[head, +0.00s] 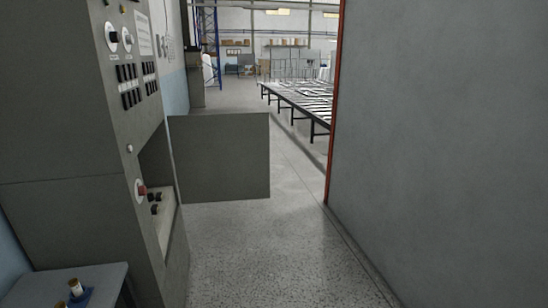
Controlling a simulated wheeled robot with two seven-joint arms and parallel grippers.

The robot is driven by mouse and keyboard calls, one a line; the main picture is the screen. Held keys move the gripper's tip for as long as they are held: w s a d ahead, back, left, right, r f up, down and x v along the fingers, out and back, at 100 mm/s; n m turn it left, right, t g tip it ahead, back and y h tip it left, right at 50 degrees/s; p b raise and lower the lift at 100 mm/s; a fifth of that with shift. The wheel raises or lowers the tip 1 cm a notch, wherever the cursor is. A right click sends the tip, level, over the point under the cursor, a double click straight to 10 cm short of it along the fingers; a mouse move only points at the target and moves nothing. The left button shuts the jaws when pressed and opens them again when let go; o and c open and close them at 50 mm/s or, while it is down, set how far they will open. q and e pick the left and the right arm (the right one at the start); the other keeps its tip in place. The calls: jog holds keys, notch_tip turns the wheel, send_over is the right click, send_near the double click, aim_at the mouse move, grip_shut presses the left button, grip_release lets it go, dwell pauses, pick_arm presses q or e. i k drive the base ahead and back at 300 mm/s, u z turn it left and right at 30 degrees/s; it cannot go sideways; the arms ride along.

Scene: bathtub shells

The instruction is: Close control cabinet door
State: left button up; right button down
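The grey control cabinet (80,150) stands at the left in the head view, with rows of black switches, dials and a red knob (141,190) on its front. Its flat grey door (222,157) stands open, sticking out to the right from the cabinet's far side across the aisle. An open recess (158,170) with a lower ledge of buttons shows in the cabinet front. Neither of my grippers is in the head view.
A large grey wall panel with an orange edge (335,100) fills the right side. Speckled floor (240,250) between is clear. A small table (95,285) with small cylindrical parts stands at the lower left. A long rack table (300,100) runs behind.

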aim_at(224, 158)
jog(key=u, duration=0.05)
jog(key=i, duration=2.35)
jog(key=u, duration=0.2)
jog(key=i, duration=1.85)
jog(key=u, duration=0.1)
